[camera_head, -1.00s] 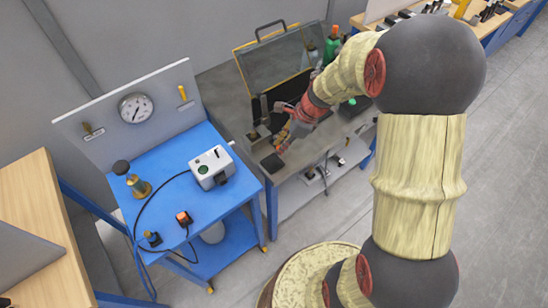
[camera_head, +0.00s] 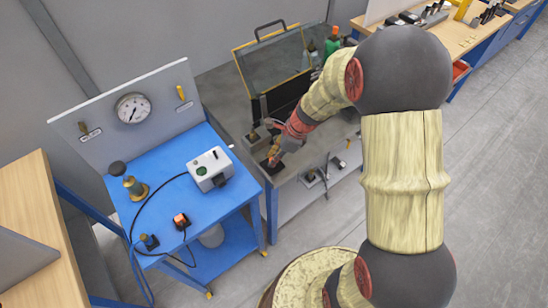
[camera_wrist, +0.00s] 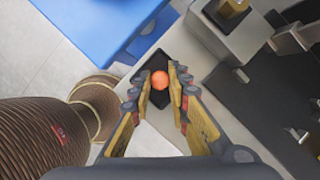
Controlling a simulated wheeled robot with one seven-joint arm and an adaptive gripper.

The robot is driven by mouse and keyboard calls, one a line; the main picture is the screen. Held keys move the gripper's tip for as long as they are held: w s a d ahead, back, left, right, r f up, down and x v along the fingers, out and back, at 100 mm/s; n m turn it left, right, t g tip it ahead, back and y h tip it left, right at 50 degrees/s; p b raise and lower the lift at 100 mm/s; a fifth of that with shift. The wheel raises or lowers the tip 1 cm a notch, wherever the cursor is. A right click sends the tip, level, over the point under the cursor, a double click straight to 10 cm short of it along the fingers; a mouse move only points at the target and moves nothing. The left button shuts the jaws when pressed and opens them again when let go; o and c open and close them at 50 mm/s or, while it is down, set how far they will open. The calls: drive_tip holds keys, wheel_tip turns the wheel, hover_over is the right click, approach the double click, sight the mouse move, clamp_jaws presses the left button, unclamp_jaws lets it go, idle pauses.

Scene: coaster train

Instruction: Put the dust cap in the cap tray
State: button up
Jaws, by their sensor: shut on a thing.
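The dust cap (camera_wrist: 159,80) is a small orange round piece between my fingertips in the wrist view. My gripper (camera_wrist: 159,84) is shut on it. A black square tray (camera_wrist: 158,99), which looks like the cap tray, lies behind the cap in this view, so the cap appears over it. I cannot tell how high the cap is above the tray. In the head view my gripper (camera_head: 273,158) is at the near left corner of the grey bench, over the dark tray, which it mostly hides.
The blue cart (camera_head: 160,160) with a grey device (camera_head: 211,169) stands left of the bench. A hinged clear guard (camera_head: 275,60) rises at the bench's back. A small block with a post (camera_head: 254,138) stands close behind my gripper.

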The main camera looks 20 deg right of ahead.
drive_tip(key=o, duration=0.8)
drive_tip(key=s+d+r+n+h+p, duration=0.1)
drive_tip(key=s+r+n+p, duration=0.15)
drive_tip(key=r, duration=0.65)
drive_tip(key=s+d+r+n+p, duration=0.1)
drive_tip(key=s+r+n, duration=0.2)
drive_tip(key=r, duration=0.7)
drive_tip(key=s+r+n+t+h, duration=0.1)
drive_tip(key=s+r+n, duration=0.3)
drive_tip(key=s+n, duration=0.1)
drive_tip(key=s+a+r+n+t+h, duration=0.1)
drive_tip(key=s+r+n, duration=0.3)
drive_tip(key=s+n, duration=0.2)
drive_tip(key=s+a+r+n+t+h, duration=0.1)
drive_tip(key=s+r+n, duration=0.3)
drive_tip(key=s+n, duration=0.1)
drive_tip(key=shift+s+a+n+t, duration=0.15)
drive_tip(key=shift+a+n+t, duration=0.15)
drive_tip(key=shift+n, duration=0.55)
drive_tip(key=shift+b, duration=0.3)
